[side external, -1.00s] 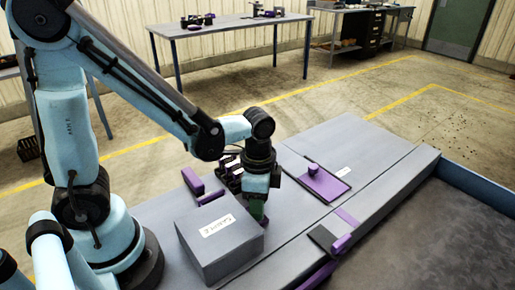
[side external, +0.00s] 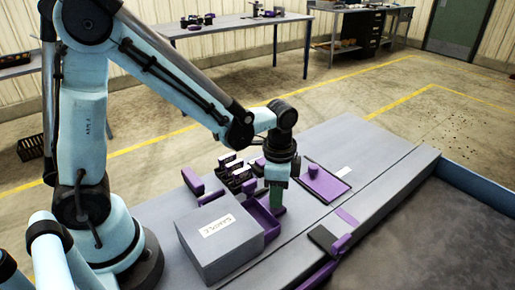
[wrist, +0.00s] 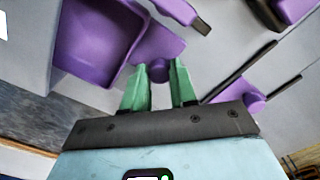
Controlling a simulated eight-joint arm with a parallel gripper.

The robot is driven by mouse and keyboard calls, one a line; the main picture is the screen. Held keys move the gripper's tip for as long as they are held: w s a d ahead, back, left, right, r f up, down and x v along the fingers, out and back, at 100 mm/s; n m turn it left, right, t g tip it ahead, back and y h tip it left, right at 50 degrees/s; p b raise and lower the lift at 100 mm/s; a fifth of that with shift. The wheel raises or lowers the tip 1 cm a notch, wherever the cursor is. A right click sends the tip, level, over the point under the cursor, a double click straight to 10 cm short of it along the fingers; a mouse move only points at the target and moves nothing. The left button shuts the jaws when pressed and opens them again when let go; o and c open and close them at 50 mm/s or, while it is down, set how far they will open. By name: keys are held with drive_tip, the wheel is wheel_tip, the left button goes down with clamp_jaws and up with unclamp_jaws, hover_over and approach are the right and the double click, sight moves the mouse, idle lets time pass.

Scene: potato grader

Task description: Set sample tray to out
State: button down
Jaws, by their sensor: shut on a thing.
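The sample tray (side external: 262,218) is a purple open tray standing out of the right side of the grey box with a white label (side external: 210,255). In the wrist view the tray (wrist: 98,40) shows its empty inside, with a purple tab and round knob (wrist: 160,62) at its outer end. My gripper (side external: 277,208) has green fingers and is shut on the tray's knob. In the wrist view the fingers (wrist: 158,72) stand on either side of it. The knob is hidden behind the fingers in the side view.
A purple slide plate with a knob (side external: 325,185) lies just right of my gripper. A purple lever (side external: 193,181) and several dark switches (side external: 236,175) stand behind the box. Another purple handle (side external: 342,243) sits at the front ledge. The bench top (side external: 350,140) at the back right is clear.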

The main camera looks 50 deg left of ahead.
drive_tip(key=w, duration=0.8)
drive_tip(key=shift+w, duration=0.3)
drive_tip(key=c, duration=1.2)
unclamp_jaws()
drive_tip(key=shift+o, duration=0.2)
wheel_tip(320, 180, up, 12)
drive_tip(key=shift+s+r, duration=0.1)
drive_tip(key=s+a+n+t, duration=0.2)
drive_tip(key=s+n+t, duration=0.1)
drive_tip(key=s, duration=0.4)
drive_tip(key=s+a+f+n+t, duration=0.1)
drive_tip(key=s+a+n+t, duration=0.2)
drive_tip(key=s+n, duration=0.3)
drive_tip(key=shift+s+a+t, duration=0.15)
drive_tip(key=shift+s+t, duration=0.3)
drive_tip(key=shift+t, duration=0.15)
